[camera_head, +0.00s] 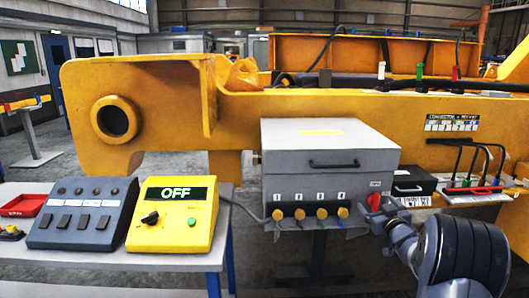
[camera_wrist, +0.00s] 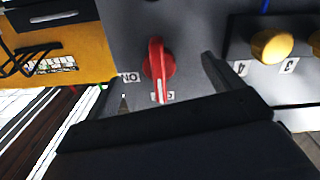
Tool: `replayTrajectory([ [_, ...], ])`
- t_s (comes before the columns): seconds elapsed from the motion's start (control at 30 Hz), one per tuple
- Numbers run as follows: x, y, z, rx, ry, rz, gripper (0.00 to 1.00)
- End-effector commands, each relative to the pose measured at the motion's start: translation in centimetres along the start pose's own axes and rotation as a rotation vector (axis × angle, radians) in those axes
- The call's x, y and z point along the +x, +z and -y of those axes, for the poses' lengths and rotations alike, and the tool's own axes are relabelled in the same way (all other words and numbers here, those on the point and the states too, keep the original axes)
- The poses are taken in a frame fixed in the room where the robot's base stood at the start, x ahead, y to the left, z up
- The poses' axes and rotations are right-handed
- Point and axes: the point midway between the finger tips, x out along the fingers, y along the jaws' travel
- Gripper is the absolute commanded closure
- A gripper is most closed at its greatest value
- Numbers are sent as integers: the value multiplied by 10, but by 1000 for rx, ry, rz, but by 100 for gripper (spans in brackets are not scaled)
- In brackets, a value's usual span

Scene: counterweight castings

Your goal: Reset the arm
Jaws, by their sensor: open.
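A red rotary knob (camera_head: 374,201) sits at the right end of the front of a grey box (camera_head: 330,150). In the wrist view the red knob (camera_wrist: 158,60) has a white mark pointing down the picture, toward a partly hidden label. An upside-down ON label (camera_wrist: 130,77) is to its left. My gripper (camera_head: 386,212) is in front of the knob. In the wrist view my gripper (camera_wrist: 165,82) is open, with one finger on each side of the knob and gaps between. Whether it touches the knob cannot be told in the head view.
Several yellow knobs (camera_head: 321,213) line the grey box's front; one (camera_wrist: 271,46) is near my right-hand finger in the wrist view. A yellow control box (camera_head: 172,214) reading OFF and a dark switch box (camera_head: 84,213) stand left. A large yellow beam (camera_head: 160,95) spans behind.

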Motion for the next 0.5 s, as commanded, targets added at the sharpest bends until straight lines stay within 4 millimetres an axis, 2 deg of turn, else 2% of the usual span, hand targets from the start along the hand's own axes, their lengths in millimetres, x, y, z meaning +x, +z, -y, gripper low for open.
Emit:
replayTrajectory([
  [0.2,0,-3,-1,138,0,1,13],
  [0.5,0,0,-1,211,0,0,13],
])
